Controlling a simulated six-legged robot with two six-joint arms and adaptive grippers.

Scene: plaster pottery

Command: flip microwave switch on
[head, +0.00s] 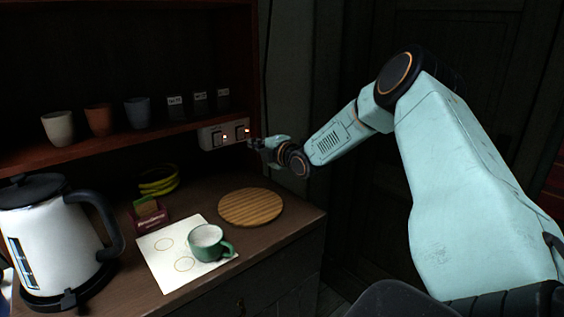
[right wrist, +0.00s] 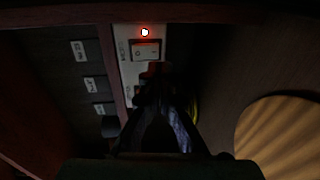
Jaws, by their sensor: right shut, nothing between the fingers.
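A pale switch panel (head: 210,138) is mounted under the shelf at the back, with dark rocker switches and small lights. In the right wrist view the panel (right wrist: 127,68) runs up the middle. A red light (right wrist: 145,32) glows above one rocker switch (right wrist: 146,51). The printing beside the rocker is too small to read. My right gripper (head: 254,143) is shut and empty, close to the panel's right end. In the right wrist view its dark fingers (right wrist: 163,92) cover the lower part of the panel, so contact with a switch cannot be told. My left gripper is not in view.
A white kettle (head: 58,235) stands at the left. A green cup (head: 206,243) sits on a white sheet (head: 165,272), beside a round wooden board (head: 250,207). Small pots (head: 99,120) and tags (head: 200,97) stand on the shelf (head: 75,152) above.

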